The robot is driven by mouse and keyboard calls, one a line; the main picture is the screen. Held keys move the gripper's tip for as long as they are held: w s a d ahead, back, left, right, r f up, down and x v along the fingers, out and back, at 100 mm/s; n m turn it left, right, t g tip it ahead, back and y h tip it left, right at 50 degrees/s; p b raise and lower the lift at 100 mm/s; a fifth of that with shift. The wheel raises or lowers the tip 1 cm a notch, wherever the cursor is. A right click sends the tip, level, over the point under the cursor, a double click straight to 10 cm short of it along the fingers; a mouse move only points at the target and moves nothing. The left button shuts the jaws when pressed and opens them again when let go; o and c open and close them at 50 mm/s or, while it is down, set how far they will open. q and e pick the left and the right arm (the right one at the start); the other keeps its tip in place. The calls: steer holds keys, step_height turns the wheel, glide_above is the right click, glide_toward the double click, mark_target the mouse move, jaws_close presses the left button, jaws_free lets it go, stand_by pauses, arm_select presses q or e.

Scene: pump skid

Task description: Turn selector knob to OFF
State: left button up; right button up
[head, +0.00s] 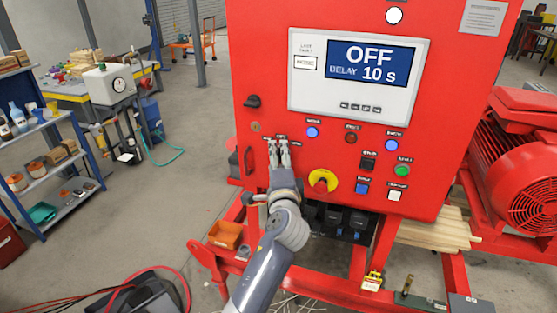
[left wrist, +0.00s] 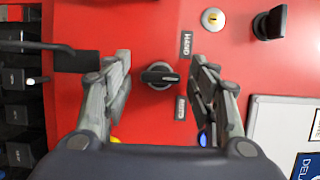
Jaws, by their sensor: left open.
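The black selector knob (left wrist: 160,77) sits on the red panel in the left wrist view. Its handle lies nearly level in that picture, with a pale line toward the right finger. The HAND label (left wrist: 186,44) is at its upper right and the AUTO label (left wrist: 181,107) at its lower right. No OFF label shows beside the knob. My left gripper (left wrist: 161,66) is open, one finger on each side of the knob, with red panel showing in both gaps. In the head view my left gripper (head: 279,144) is at the panel and hides the knob. My right gripper is not in view.
The panel display (head: 360,62) reads OFF, DELAY 10 s. A yellow-collared red emergency stop (head: 322,181) is right of my gripper. A black rotary handle (head: 252,101) and a key lock (left wrist: 213,19) are nearby. Lit buttons, including a blue one (head: 312,132), surround the area.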

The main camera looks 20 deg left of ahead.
arm_select(q)
steer(key=v, duration=1.2)
